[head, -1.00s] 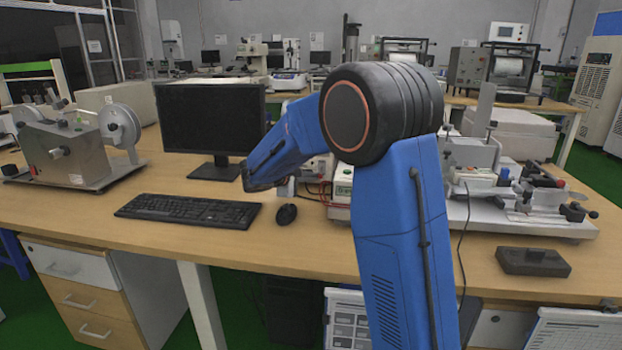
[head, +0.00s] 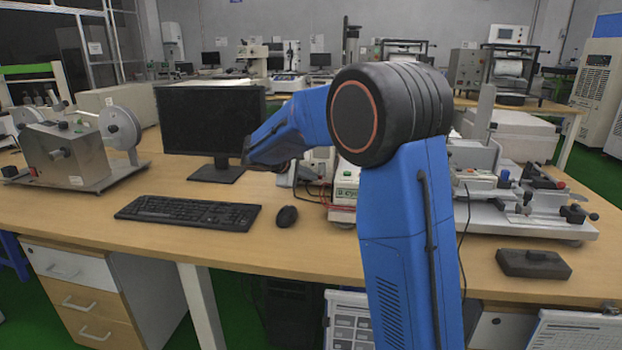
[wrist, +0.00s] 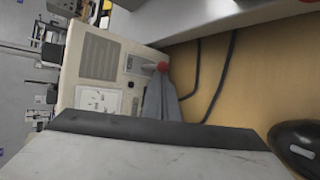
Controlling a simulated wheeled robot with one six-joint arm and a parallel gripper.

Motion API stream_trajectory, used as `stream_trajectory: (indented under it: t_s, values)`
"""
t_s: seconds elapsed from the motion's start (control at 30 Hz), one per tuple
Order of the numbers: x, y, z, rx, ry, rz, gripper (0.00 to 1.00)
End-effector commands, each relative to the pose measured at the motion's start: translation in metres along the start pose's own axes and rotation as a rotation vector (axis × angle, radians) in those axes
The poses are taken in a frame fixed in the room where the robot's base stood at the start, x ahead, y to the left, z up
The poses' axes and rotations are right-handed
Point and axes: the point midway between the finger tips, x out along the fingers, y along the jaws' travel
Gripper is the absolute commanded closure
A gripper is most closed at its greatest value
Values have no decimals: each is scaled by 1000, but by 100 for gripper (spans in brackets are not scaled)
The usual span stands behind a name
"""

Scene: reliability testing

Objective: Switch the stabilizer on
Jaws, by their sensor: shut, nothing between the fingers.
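The stabilizer is a cream box with a front panel; its lower front (head: 343,193) shows partly behind my arm in the head view. In the wrist view the stabilizer (wrist: 100,50) appears turned on its side, with a vent grille, a white label and small fittings. My gripper (wrist: 161,80) is shut and empty, a grey wedge in front of the panel's edge. A small red round part (wrist: 163,67) shows right at its tips; I cannot tell whether they touch. In the head view my arm hides much of the stabilizer.
A monitor (head: 212,122), keyboard (head: 188,211) and mouse (head: 287,216) lie left of the stabilizer on the wooden table (head: 130,250). Dark cables (wrist: 222,80) run beside it. A metal fixture (head: 530,210) and a dark block (head: 533,263) stand to the right.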

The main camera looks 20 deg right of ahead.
Motion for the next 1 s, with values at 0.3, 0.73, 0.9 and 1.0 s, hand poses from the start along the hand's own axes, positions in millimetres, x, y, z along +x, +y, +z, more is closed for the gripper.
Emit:
stream_trajectory:
  t_s: [0.3,0.73,0.9,1.0]
  values:
    - [-4,9,3,-91,0,-182,100]
    - [-7,17,4,-176,-1,-345,100]
    - [-8,20,5,-204,-2,-398,100]
    - [-8,22,5,-219,-1,-427,100]
